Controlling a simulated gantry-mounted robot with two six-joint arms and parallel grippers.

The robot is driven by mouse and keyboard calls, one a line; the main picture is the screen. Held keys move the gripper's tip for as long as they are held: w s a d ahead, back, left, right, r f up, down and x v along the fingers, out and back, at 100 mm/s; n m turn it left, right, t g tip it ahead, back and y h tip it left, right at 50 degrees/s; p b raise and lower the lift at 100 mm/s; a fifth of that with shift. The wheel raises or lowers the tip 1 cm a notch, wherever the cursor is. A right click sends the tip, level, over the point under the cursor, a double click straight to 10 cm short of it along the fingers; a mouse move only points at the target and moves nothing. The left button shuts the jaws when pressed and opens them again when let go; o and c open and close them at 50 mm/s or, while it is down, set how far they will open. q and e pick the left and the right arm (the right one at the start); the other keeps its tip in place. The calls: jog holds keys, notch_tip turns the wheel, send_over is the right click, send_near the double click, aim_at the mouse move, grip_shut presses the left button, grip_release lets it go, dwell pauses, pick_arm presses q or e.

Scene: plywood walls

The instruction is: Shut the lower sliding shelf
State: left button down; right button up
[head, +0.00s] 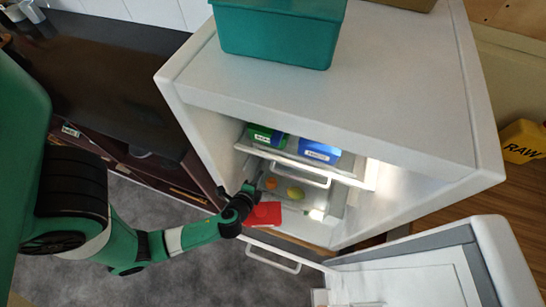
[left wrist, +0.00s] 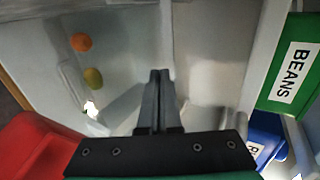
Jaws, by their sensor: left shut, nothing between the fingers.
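The white fridge (head: 330,110) stands open. Its lower sliding shelf (head: 290,244) is pulled out, with a white handle (head: 272,260) at the front. A red item (head: 265,214), an orange fruit (head: 271,184) and a yellow-green fruit (head: 295,193) are at the lower level; the fruits also show in the left wrist view (left wrist: 81,42). My left gripper (head: 249,188) is at the fridge opening, beside the red item. In the left wrist view my gripper (left wrist: 160,75) has its fingers together with nothing between them. Whether it touches the shelf cannot be told. My right gripper is not visible.
The upper shelf (head: 340,175) holds a green box (head: 266,137), labelled BEANS in the left wrist view (left wrist: 295,65), and a blue box (head: 319,152). The open fridge door (head: 430,270) is at the lower right. A teal bin (head: 280,35) sits on top of the fridge.

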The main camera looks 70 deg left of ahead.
aim_at(268, 168)
pick_arm(q)
jog(key=b+x, duration=0.3)
jog(key=x, duration=0.6)
jog(key=shift+w+a+f, duration=0.15)
jog(key=shift+w+f, duration=0.05)
jog(key=shift+f, duration=0.05)
jog(key=w+a, duration=0.2)
jog(key=a, duration=0.1)
jog(key=shift+w+r, duration=0.1)
jog(key=shift+w+a, duration=0.15)
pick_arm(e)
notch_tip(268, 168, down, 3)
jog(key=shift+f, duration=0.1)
pick_arm(q)
jog(key=w+a, duration=0.1)
jog(key=a, duration=0.1)
jog(key=w+a, duration=0.2)
jog(key=shift+b, duration=0.35)
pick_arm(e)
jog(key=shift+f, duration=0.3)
